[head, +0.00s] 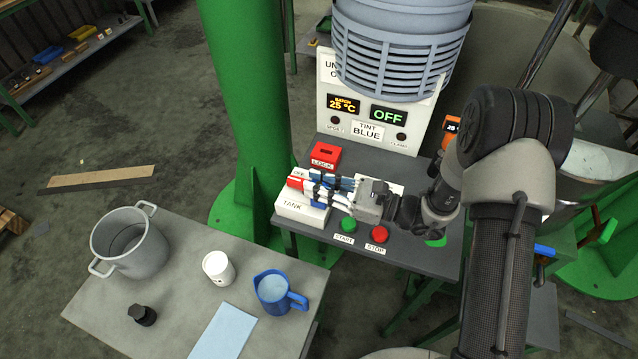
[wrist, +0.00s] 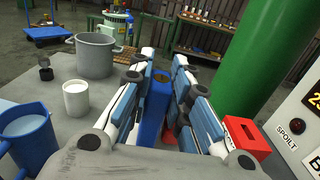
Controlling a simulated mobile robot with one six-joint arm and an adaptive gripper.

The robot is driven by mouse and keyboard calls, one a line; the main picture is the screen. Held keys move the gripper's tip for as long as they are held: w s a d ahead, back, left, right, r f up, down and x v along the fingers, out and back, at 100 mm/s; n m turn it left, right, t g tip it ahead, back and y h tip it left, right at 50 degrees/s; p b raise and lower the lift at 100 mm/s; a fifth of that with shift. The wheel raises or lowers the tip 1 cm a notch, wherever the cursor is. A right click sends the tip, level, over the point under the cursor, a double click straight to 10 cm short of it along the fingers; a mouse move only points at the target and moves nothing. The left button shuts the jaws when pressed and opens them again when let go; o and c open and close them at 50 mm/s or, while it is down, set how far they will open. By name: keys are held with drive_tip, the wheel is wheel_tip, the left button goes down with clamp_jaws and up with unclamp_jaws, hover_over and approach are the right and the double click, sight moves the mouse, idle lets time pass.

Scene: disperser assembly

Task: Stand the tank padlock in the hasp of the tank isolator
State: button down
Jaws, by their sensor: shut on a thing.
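My gripper (head: 322,187) is over the white tank isolator (head: 300,210), which carries a red part (head: 295,183) beside an OFF label. In the wrist view my gripper (wrist: 163,68) is shut on a blue block-like thing, the tank padlock (wrist: 152,108), held between the two fingers. In the head view the fingers largely hide the padlock. The hasp is hidden by the fingers, so I cannot tell whether the padlock touches it or stands in it.
A red LOCK box (head: 325,156) stands just behind the isolator; green START (head: 348,224) and red STOP (head: 379,234) buttons lie at the panel's front. The side table holds a grey pot (head: 130,255), white cup (head: 218,268), blue jug (head: 272,290) and black-capped thing (head: 142,315).

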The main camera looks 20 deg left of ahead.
drive_tip(key=shift+f, duration=0.15)
drive_tip(key=c, duration=1.4)
unclamp_jaws()
drive_tip(key=shift+d, duration=0.1)
drive_tip(key=d, duration=0.8)
drive_tip(key=s+d, duration=0.1)
drive_tip(key=d, duration=0.3)
drive_tip(key=shift+a, duration=0.1)
